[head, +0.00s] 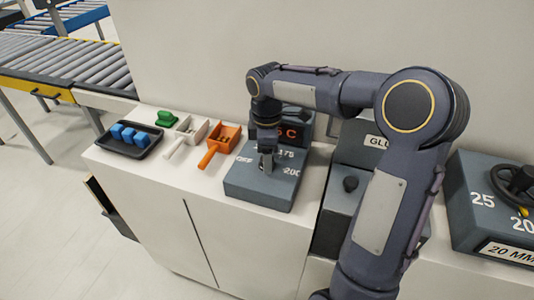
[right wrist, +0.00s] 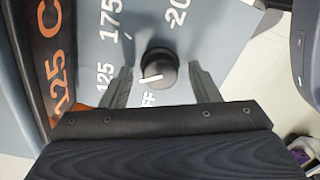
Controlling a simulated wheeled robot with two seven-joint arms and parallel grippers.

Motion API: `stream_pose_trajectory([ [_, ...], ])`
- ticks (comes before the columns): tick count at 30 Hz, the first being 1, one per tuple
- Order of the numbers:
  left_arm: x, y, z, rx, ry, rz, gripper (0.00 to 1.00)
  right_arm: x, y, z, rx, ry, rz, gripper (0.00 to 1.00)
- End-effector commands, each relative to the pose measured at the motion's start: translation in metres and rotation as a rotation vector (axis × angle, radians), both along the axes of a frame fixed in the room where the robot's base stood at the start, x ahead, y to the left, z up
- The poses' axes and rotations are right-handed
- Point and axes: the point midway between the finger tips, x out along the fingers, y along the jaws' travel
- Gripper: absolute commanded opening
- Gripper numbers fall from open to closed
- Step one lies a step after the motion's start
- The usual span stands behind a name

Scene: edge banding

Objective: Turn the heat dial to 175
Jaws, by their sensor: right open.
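The heat dial's black knob (right wrist: 160,70) sits on a blue-grey panel marked OFF, 125, 175 and 200. Its white pointer line points roughly at the 125 mark. The orange display (right wrist: 57,60) beside it reads 125 C. In the head view the heat box (head: 258,197) stands on the white counter, its display (head: 291,132) partly hidden by my arm. My right gripper (right wrist: 160,75) is open over the panel, one finger on each side of the knob, with gaps visible. In the head view the right gripper (head: 267,163) points down at the box and hides the knob. My left gripper is not in view.
Left of the heat box are an orange scoop-like tray (head: 222,140), a white one (head: 186,132), a green block (head: 165,118) and a black tray (head: 128,145) with blue blocks. To the right stand a glue box (head: 343,200) and a 20 MM dial box (head: 480,215).

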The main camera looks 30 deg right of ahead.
Motion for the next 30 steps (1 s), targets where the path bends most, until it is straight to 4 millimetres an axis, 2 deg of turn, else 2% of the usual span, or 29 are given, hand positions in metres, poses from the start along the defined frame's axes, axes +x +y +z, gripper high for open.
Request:
stream_pose_trajectory([
  [5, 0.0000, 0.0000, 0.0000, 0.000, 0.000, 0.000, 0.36, -0.0001, -0.0001, -0.0001, 0.000, 0.000, -0.001, 0.54],
  [15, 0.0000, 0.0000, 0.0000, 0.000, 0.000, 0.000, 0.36, 0.0000, 0.0000, 0.0003, 0.000, 0.000, -0.001, 0.11],
  [23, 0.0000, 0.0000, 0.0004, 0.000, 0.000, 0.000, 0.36, 0.0000, 0.0001, 0.0006, 0.000, 0.000, -0.027, 0.11],
  [30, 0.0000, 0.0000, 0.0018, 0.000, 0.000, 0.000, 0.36, 0.0001, 0.0003, 0.0010, 0.001, -0.001, -0.147, 0.11],
])
